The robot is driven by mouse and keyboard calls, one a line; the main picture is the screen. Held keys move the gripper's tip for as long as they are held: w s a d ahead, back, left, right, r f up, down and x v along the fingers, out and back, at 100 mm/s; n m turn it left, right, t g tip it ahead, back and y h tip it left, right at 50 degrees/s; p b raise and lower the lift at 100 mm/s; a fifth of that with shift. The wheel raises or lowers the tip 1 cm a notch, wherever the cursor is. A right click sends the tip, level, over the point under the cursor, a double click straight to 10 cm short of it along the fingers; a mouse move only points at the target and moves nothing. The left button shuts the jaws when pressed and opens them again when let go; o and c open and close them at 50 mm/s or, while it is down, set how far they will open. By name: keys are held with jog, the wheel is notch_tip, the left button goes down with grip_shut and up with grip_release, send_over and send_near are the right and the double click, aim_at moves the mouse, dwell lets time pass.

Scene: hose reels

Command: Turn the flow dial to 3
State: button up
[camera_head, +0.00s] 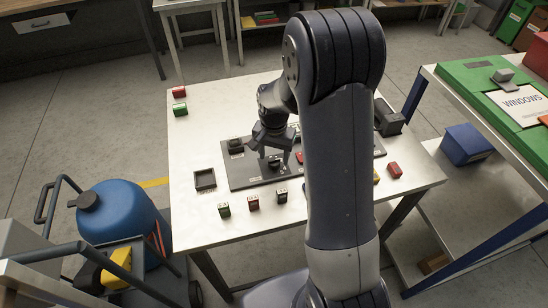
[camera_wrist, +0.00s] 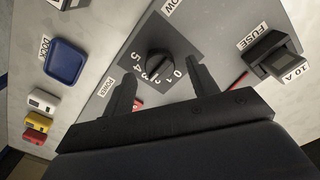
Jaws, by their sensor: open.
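The flow dial (camera_wrist: 160,62) is a round black knob with a raised grip on a dark grey plate, with white numbers 0 to 5 along its near side. Its setting is too small to read surely. My gripper (camera_wrist: 161,70) is open, with one finger to the left and one to the right of the dial in the wrist view; I cannot tell whether either touches it. In the head view my gripper (camera_head: 274,148) points down over the dark panel (camera_head: 240,180) on the white table, close above the dial (camera_head: 273,164).
A black fuse holder (camera_wrist: 270,54) lies right of the dial, and a red part by the POWER label (camera_wrist: 137,103) is near the left finger. A blue piece marked DOCK (camera_wrist: 66,60) lies left. Small blocks (camera_head: 253,203) line the table's front.

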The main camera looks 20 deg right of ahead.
aim_at(274, 160)
notch_tip(274, 160, up, 9)
dwell(0.3)
notch_tip(274, 160, down, 11)
jog(key=shift+r, duration=0.1)
dwell(0.5)
dwell(0.5)
